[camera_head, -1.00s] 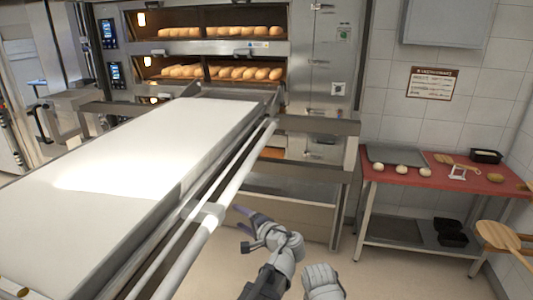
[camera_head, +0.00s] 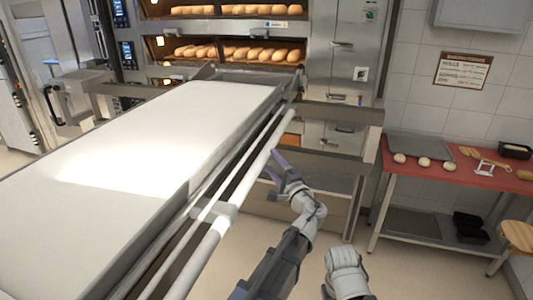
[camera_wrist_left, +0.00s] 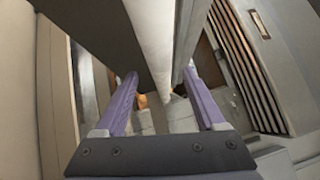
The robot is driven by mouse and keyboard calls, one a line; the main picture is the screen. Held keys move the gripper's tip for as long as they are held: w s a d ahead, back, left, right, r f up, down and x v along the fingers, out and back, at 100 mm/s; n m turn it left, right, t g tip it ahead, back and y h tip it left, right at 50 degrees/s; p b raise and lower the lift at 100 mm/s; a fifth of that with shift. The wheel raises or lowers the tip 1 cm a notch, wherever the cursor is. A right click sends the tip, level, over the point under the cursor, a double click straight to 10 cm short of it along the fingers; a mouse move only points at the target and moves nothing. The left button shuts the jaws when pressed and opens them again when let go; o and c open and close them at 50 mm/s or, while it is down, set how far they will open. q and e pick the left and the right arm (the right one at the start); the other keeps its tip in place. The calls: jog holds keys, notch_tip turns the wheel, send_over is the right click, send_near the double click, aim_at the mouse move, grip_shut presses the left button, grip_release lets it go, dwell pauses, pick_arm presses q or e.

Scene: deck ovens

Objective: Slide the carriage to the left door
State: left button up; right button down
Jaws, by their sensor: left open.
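The carriage (camera_head: 150,120) is a long loader with a pale flat belt, running from the lower left up to the deck oven. A white round bar (camera_head: 240,180) runs along its right side. My left gripper (camera_head: 276,164) is open beside the far part of this bar, with its purple fingers raised toward it. In the left wrist view, the bar (camera_wrist_left: 154,40) runs between the two open fingers (camera_wrist_left: 160,88); I cannot tell whether they touch it. My right gripper is out of view; only a grey piece of my right arm shows at the bottom.
The oven (camera_head: 225,50) holds rows of loaves on lit decks at the back. A red-topped table (camera_head: 450,180) with dough balls and tools stands at the right. A wooden peel (camera_head: 516,236) is at the right edge. Floor (camera_head: 400,275) is clear between carriage and table.

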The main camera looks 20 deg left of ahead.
aim_at(266, 154)
pick_arm(q)
jog(key=x, duration=0.5)
jog(key=shift+w+a+p, duration=0.2)
jog(key=shift+a+p, duration=0.05)
jog(key=shift+p, duration=0.05)
grip_shut()
dwell(0.4)
dwell(0.8)
